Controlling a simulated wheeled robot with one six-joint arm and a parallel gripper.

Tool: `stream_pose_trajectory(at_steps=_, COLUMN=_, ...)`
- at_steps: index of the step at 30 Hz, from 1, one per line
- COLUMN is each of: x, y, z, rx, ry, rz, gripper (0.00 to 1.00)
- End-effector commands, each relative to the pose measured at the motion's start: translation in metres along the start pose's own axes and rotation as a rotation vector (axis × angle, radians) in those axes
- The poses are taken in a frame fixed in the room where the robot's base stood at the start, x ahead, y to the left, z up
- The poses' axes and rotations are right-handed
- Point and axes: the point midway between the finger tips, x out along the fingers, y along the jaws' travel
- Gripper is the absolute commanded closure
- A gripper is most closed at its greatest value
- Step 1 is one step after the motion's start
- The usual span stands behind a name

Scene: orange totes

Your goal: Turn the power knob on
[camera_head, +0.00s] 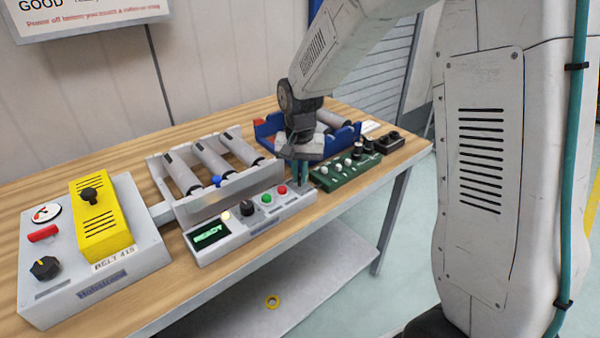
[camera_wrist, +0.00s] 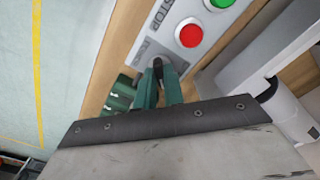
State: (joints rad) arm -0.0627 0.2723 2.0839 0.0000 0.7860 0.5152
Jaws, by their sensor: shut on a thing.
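A light grey control box (camera_head: 235,238) stands near the table's front edge, with a lit display, a black dial (camera_head: 247,208), a green button (camera_head: 266,198) and a red button (camera_head: 282,190). My gripper (camera_head: 299,184) points down at the box's right end, beyond the red button. In the wrist view my gripper (camera_wrist: 160,78) has its green fingers shut on a small dark knob (camera_wrist: 158,63), mostly hidden between them. It sits beside a small label on the panel that I cannot read. I cannot tell which way the knob is turned.
A grey box with a yellow cover (camera_head: 103,215) stands at left. A roller unit (camera_head: 205,205) is behind the control box. A green board with knobs (camera_head: 345,172) and a blue tray (camera_head: 268,128) are close to my gripper.

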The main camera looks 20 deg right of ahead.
Motion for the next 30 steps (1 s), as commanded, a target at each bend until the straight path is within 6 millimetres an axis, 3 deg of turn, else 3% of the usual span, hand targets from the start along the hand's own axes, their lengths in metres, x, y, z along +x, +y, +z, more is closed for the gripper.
stream_pose_trajectory(at_steps=17, x=-0.0011, y=-0.0005, z=-0.001, rx=0.035, ry=0.003, rz=-0.002, gripper=1.0)
stream_pose_trajectory(at_steps=20, x=-0.0011, y=-0.0005, z=-0.001, rx=0.035, ry=0.003, rz=-0.002, gripper=0.71)
stream_pose_trajectory(at_steps=30, x=-0.0034, y=-0.0003, z=-0.0005, rx=0.034, ry=0.002, rz=-0.001, gripper=0.68)
